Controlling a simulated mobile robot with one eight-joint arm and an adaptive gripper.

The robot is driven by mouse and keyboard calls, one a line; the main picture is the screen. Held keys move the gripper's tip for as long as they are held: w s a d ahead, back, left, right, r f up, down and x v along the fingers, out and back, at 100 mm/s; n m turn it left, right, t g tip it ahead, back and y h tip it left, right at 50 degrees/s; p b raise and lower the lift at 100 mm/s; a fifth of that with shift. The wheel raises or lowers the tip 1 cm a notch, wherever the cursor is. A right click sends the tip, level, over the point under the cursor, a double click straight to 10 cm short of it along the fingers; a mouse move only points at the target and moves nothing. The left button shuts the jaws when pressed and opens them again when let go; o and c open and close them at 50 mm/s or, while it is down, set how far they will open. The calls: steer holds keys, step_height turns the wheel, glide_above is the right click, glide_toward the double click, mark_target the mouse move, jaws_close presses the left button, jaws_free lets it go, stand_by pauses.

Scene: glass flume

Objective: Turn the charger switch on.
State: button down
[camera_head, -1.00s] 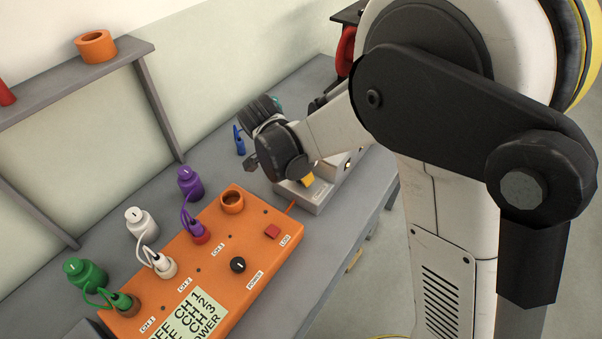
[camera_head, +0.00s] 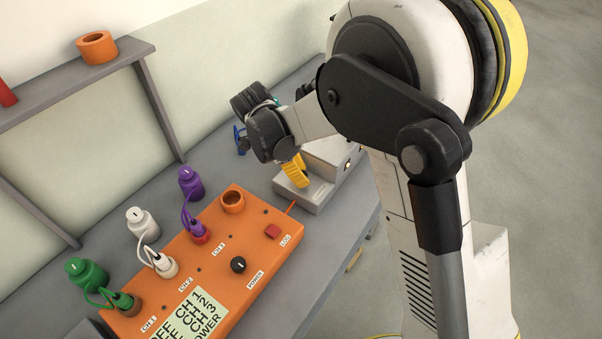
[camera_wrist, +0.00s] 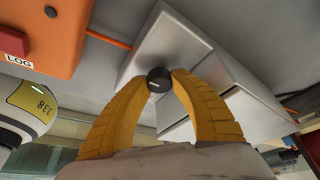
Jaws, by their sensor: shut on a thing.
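The charger is a light grey box (camera_head: 322,196) beyond the orange panel, joined to it by an orange cable. Its switch is a small black round knob (camera_wrist: 159,80) with a pale line mark, on the grey face of the box (camera_wrist: 165,42) in the wrist view. The yellow fingers of my gripper (camera_head: 303,182) reach down to the charger in the head view. In the wrist view my gripper (camera_wrist: 160,82) is shut on the knob, with one fingertip on each side. The knob is hidden behind the fingers in the head view.
An orange panel (camera_head: 205,255) with a black power knob (camera_head: 238,265), a red log button (camera_head: 272,232) and plugged cables stands left of the charger. Green, white and purple bottles (camera_head: 190,182) stand behind it. A grey shelf (camera_head: 75,75) is at the back left.

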stand_by(0.3)
steer(key=c, duration=1.4)
jaws_free()
steer(key=shift+o, duration=0.2)
steer(key=v, duration=1.2)
